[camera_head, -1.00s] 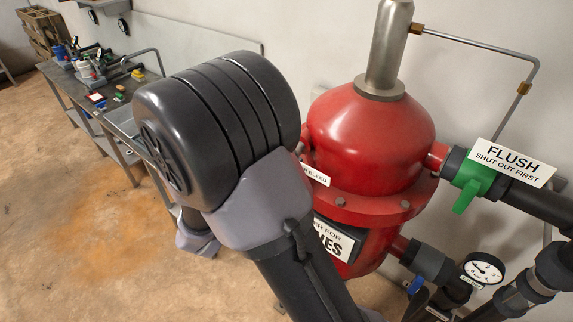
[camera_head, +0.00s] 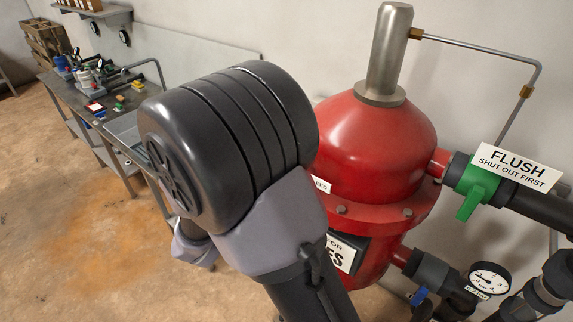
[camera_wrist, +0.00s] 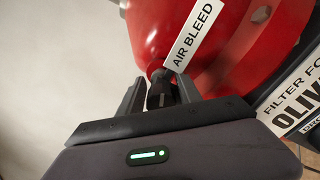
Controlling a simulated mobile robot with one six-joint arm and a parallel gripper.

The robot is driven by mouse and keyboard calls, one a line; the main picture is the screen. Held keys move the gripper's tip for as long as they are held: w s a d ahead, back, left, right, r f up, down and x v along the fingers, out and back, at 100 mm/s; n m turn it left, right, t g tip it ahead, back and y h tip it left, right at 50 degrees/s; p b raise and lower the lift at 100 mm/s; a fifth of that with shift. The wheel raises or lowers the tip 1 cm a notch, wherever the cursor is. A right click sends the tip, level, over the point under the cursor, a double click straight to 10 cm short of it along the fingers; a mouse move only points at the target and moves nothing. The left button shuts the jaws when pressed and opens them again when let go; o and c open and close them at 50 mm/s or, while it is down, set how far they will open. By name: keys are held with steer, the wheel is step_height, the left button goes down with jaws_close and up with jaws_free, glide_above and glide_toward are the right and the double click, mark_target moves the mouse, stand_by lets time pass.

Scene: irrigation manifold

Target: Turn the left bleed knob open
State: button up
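The bleed knob (camera_wrist: 160,94) is a small dark part on the side of the red filter vessel (camera_wrist: 160,25) in the wrist view, beside a white "AIR BLEED" label (camera_wrist: 193,38). My gripper (camera_wrist: 161,82) has its two fingers apart, one on each side of the knob. The gripper looks open; I cannot tell whether a finger touches the knob. In the head view my arm hides the knob and gripper, and only the end of the bleed label (camera_head: 321,185) shows beside the red vessel (camera_head: 370,145).
A green flush valve handle (camera_head: 470,201) with a "FLUSH" sign (camera_head: 515,168) is at the right. A pressure gauge (camera_head: 489,278) and a blue handle (camera_head: 419,296) sit below it. A workbench (camera_head: 75,92) stands at the back left. The floor at left is clear.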

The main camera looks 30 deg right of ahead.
steer(key=shift+o, duration=0.4)
steer(key=shift+a, duration=0.3)
steer(key=p+v, duration=0.1)
steer(key=v, duration=1.6)
steer(key=shift+d, duration=0.1)
